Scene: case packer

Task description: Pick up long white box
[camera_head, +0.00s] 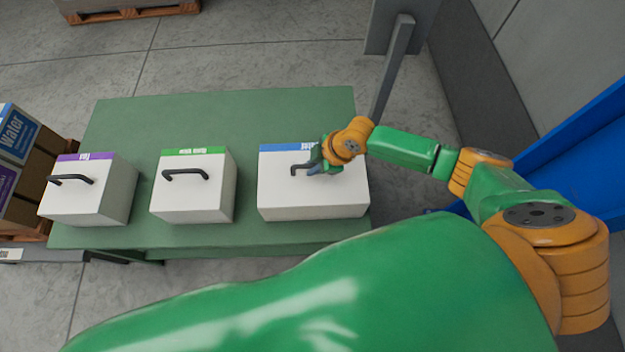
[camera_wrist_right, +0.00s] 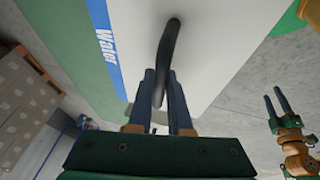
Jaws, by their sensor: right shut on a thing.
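The long white box (camera_head: 313,200) with a blue strip stands at the right end of the green table. Its strip reads "Water" in the right wrist view, where the box (camera_wrist_right: 215,45) fills the top. My right gripper (camera_head: 312,167) is at the black handle on its top. In the right wrist view the two fingers of this gripper (camera_wrist_right: 162,82) are shut on the dark handle (camera_wrist_right: 171,42). I cannot tell whether the box touches the table. My left gripper (camera_wrist_right: 275,95) shows only in the right wrist view, with its fingers apart and nothing between them.
Two other white handled boxes stand on the green table (camera_head: 220,112): one with a green strip (camera_head: 192,205) in the middle, one with a purple strip (camera_head: 88,203) at left. Stacked cartons (camera_head: 15,140) stand at the far left. A grey post (camera_head: 391,65) rises behind the table.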

